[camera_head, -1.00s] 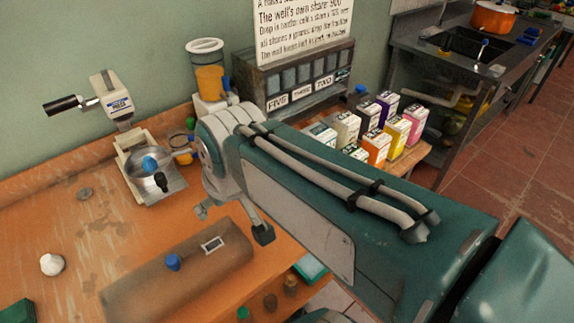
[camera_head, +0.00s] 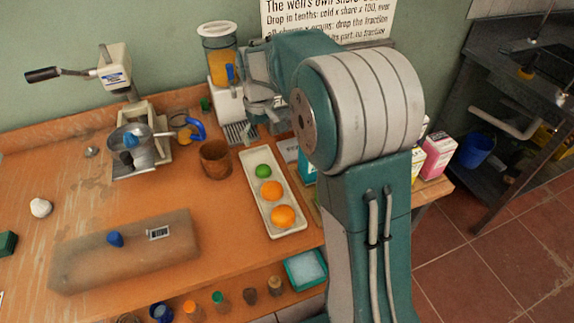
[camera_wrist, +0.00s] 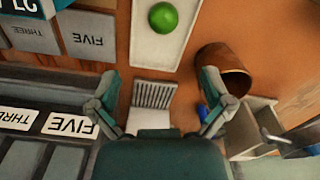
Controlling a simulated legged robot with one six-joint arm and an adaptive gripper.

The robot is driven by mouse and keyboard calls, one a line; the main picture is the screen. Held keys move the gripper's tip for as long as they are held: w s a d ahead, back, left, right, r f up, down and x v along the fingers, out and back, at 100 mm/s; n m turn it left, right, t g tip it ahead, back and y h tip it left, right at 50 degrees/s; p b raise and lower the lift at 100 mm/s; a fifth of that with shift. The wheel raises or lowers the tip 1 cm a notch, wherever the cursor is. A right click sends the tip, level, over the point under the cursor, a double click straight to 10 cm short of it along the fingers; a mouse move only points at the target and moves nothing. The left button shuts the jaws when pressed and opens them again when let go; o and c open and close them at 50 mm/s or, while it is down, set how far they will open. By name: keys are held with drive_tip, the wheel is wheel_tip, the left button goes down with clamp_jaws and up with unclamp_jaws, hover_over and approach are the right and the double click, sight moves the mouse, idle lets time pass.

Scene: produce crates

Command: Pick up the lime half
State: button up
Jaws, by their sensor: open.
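A round green lime (camera_head: 263,171) lies at the far end of a long pale tray (camera_head: 251,191), in line with two oranges. I cannot tell whether it is a half or whole; no cut face shows. In the wrist view the lime (camera_wrist: 163,17) is at the top centre in the tray (camera_wrist: 150,50). My gripper (camera_wrist: 159,82) is open and empty, its two fingers spread below the lime and apart from it. In the head view my gripper is at the back by the juice dispenser, partly hidden by my arm.
A brown cup (camera_head: 215,158) stands left of the tray. The juice dispenser (camera_head: 222,70) and a lever press (camera_head: 130,120) stand at the back. A long board (camera_head: 125,250) lies front left. Labelled bins (camera_wrist: 68,124) show at left in the wrist view.

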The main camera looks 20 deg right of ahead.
hover_over(262, 168)
drive_tip(key=f, duration=0.4)
drive_tip(key=w+f, duration=0.1)
drive_tip(key=f, duration=0.1)
drive_tip(key=shift+a, duration=0.2)
drive_tip(key=shift+s+d+f, duration=0.1)
drive_tip(key=shift+d+f, duration=0.15)
drive_tip(key=shift+f, duration=0.05)
drive_tip(key=f, duration=0.2)
drive_tip(key=d+f, duration=0.1)
drive_tip(key=f, duration=0.1)
drive_tip(key=shift+s+f, duration=0.15)
drive_tip(key=shift+f, duration=0.1)
drive_tip(key=shift+a+f, duration=0.25)
drive_tip(key=shift+a, duration=0.45)
drive_tip(key=shift+d, duration=0.1)
drive_tip(key=c, duration=0.6)
drive_tip(key=shift+s+d, duration=0.1)
drive_tip(key=shift+d, duration=0.2)
drive_tip(key=shift+c, duration=1.1)
drive_tip(key=shift+f, duration=0.1)
drive_tip(key=shift+s+a, duration=0.1)
drive_tip(key=shift+a, duration=0.15)
